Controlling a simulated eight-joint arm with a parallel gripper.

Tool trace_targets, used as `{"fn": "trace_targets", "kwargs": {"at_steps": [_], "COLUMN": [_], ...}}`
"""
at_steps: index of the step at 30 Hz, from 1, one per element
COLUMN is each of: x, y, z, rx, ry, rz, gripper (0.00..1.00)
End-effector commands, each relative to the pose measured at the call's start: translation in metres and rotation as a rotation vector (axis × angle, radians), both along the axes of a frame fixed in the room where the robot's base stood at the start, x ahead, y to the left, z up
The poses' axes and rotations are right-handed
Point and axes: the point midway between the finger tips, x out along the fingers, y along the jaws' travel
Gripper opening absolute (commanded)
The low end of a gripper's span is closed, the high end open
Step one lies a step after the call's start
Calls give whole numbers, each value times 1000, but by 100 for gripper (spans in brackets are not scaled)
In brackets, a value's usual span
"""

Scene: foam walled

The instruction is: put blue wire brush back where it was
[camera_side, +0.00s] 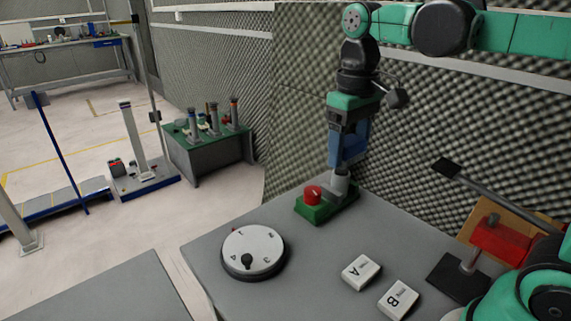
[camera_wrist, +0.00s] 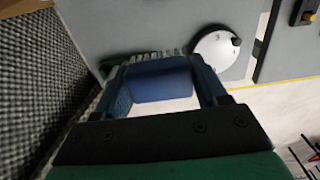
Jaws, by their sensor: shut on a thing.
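The blue wire brush (camera_side: 350,150) is in my gripper (camera_side: 348,135). It hangs down at the back corner of the grey table, over the right end of a green base (camera_side: 317,211) with a red knob (camera_side: 313,194). A pale grey part shows below the blue part. I cannot tell whether it belongs to the brush or the base, or whether they touch. In the wrist view the blue brush body (camera_wrist: 160,80) sits between the two fingers of my gripper (camera_wrist: 163,82), with pale bristles (camera_wrist: 170,54) beyond it. The green base (camera_wrist: 117,63) is partly hidden there.
A round white dial (camera_side: 253,250) is on the grey table (camera_side: 310,275), with white blocks A (camera_side: 361,271) and B (camera_side: 398,298) to its right. A dark plate (camera_side: 457,278) and a red box (camera_side: 500,238) are at the right. Foam walls (camera_side: 300,110) stand close behind my gripper.

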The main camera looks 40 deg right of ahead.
Motion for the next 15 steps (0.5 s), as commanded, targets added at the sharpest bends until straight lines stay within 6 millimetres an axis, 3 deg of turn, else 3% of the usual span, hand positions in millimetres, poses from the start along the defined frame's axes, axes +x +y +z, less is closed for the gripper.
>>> {"fn": "trace_targets", "kwargs": {"at_steps": [5,15], "x": [-6,-6], "y": [5,5], "z": [-15,-89], "rx": [0,0], "ry": [0,0], "rz": [1,1], "gripper": [16,16]}}
